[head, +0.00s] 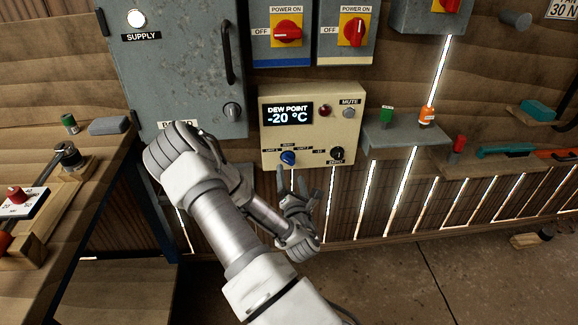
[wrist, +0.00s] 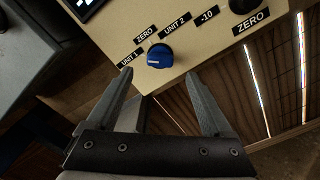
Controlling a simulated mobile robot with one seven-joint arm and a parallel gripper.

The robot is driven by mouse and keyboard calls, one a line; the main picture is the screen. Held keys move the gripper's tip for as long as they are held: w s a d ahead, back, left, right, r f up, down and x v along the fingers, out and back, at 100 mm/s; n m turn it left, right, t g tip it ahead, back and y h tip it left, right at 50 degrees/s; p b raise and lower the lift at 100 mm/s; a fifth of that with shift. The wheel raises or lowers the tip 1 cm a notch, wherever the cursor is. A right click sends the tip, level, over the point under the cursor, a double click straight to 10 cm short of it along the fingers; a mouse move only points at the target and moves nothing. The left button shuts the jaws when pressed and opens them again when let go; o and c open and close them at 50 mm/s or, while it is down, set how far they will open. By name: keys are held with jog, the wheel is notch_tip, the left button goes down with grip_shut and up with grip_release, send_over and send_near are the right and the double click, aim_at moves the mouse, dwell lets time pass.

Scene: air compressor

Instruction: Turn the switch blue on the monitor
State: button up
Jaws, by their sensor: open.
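The cream monitor (head: 311,125) hangs on the wooden wall; its screen reads DEW POINT -20 °C. No contact with the knob shows.
A black ZERO knob (head: 337,154) sits to the right of the blue switch. A red light and a MUTE button (head: 349,112) are above. A grey supply cabinet (head: 180,65) stands at left, a grey shelf (head: 405,135) at right. Red-yellow power switches are above.

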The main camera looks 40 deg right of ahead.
aim_at(289, 163)
jog(key=x, duration=0.6)
jog(key=shift+w, duration=0.2)
grip_shut()
jog(key=shift+b, duration=0.3)
